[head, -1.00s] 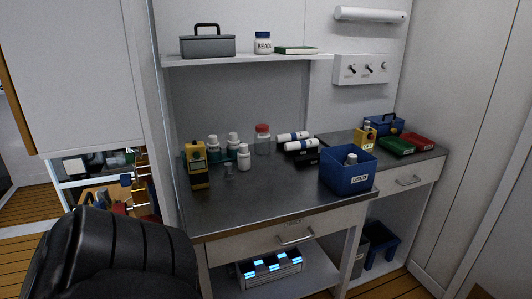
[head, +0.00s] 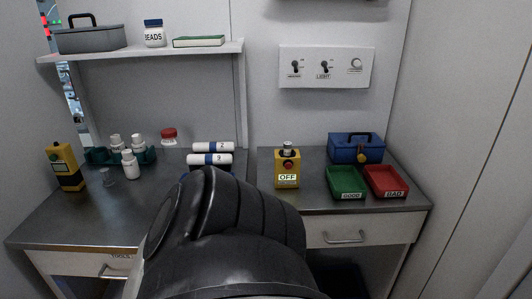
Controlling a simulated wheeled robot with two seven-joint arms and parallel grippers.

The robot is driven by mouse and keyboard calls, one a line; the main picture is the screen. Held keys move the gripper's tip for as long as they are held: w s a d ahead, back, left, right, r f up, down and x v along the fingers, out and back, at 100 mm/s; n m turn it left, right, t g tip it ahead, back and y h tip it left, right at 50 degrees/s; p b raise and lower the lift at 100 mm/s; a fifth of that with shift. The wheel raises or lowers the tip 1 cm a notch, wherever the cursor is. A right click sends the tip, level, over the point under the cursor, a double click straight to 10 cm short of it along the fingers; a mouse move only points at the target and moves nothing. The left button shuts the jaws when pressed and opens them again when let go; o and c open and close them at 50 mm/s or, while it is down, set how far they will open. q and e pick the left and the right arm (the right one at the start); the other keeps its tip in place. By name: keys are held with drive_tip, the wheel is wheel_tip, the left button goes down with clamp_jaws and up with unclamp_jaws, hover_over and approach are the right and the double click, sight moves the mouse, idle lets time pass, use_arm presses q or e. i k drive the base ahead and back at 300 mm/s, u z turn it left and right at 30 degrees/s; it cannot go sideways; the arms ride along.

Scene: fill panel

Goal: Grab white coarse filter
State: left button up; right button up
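No object in view carries a readable coarse filter label. I cannot tell from the labels which of these is the white coarse filter. A black ribbed link of my own arm fills the lower middle and hides part of the bench beyond it. Neither gripper shows.
A shelf (head: 140,52) overhangs the left bench.

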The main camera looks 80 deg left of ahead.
sight(129, 162)
drive_tip(key=i, duration=0.15)
drive_tip(key=u, duration=4.15)
